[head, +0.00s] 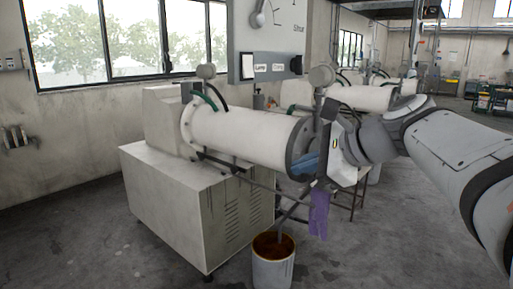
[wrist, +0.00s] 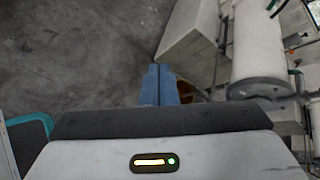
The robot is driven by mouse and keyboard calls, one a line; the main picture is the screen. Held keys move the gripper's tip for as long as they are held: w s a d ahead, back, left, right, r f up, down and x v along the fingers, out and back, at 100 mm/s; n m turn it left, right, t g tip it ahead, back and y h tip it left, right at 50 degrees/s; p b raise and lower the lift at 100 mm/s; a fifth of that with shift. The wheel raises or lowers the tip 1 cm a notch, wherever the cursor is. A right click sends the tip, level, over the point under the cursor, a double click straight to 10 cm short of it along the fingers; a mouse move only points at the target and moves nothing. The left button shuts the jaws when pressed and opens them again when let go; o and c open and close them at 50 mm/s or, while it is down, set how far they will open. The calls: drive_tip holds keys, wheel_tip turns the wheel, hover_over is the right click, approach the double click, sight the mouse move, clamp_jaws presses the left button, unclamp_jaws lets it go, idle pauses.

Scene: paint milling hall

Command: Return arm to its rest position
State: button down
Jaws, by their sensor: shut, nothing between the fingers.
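My gripper (head: 303,167) shows in the head view at the end of my arm, which reaches in from the right. Its blue fingers are in front of the end of the white mill cylinder (head: 245,136); I cannot tell whether they touch it. In the wrist view my gripper (wrist: 160,84) has its two blue fingers side by side, closed together with nothing between them. The cylinder shows there too, at the upper right (wrist: 258,45).
The mill's pale cabinet (head: 185,205) stands below the cylinder. A white bucket (head: 273,271) with brown contents stands on the floor under a sloping chute. A purple cloth (head: 319,214) hangs beside it. A control panel (head: 268,66) is above. Floor at the left is clear.

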drive_tip(key=s+d+f+n+g+h, duration=0.1)
drive_tip(key=s+d+f+n+h, duration=0.1)
drive_tip(key=s+f+n, duration=0.3)
drive_tip(key=s+d+f+n+g+h, duration=0.2)
drive_tip(key=s+f+n, duration=0.3)
drive_tip(key=f, duration=0.7)
drive_tip(key=s+d+f+n+g+h, duration=0.2)
drive_tip(key=s+f+n+h, duration=0.2)
drive_tip(key=f+n, duration=0.4)
drive_tip(key=shift+s+f, duration=0.15)
drive_tip(key=shift+s, duration=0.65)
drive_tip(key=c, duration=2.1)
unclamp_jaws()
drive_tip(key=shift+c, duration=0.2)
